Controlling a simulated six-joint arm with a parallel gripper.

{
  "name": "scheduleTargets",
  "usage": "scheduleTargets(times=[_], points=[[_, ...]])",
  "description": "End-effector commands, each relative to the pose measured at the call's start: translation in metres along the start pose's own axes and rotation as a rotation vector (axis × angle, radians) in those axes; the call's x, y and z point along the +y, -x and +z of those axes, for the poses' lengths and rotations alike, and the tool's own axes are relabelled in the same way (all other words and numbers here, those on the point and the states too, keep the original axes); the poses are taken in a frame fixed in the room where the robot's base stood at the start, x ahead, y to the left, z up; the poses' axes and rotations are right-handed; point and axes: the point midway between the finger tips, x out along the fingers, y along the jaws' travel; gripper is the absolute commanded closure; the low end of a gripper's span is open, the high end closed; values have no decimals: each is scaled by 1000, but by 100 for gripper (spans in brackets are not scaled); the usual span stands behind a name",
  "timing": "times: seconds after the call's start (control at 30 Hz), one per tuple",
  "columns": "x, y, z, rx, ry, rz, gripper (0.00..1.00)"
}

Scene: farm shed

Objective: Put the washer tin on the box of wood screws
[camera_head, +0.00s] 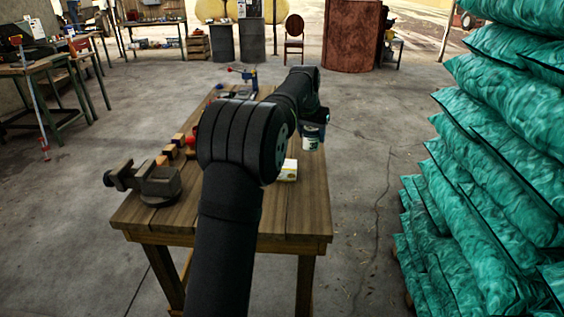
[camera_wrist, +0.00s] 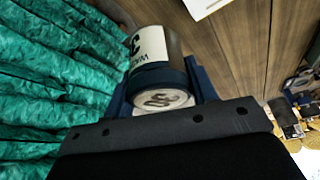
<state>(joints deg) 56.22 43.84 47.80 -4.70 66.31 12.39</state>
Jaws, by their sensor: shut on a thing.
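The washer tin (camera_wrist: 150,48) is a small can with a white label, and its dark-rimmed lid faces the wrist camera. My gripper (camera_wrist: 162,88) is shut on it, with a blue finger on each side. In the head view the tin (camera_head: 310,140) hangs below my gripper (camera_head: 315,117), by the right edge of the workbench; its exact height is unclear. The box of wood screws (camera_head: 289,171), white and yellow, lies on the bench nearer the camera, partly hidden by my arm. A corner of a white item, apparently this box (camera_wrist: 204,8), shows at the wrist view's top edge.
The wooden workbench (camera_head: 305,212) carries a vise (camera_head: 158,182) at front left, several wooden blocks (camera_head: 170,152) behind it, and a blue tool (camera_head: 250,78) at the far end. Stacked teal sacks (camera_head: 480,190) stand right of the bench, with open floor between.

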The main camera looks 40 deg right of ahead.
Motion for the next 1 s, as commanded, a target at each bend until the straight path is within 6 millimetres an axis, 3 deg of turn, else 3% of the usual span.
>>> scheduleTargets(times=[0.5, 0.77, 1.0], points=[[-100, -66, 4, -1, 3, -1, 73], [-112, -79, 7, -1, 0, 0, 73], [-111, -109, 20, -1, 1, 0, 73]])
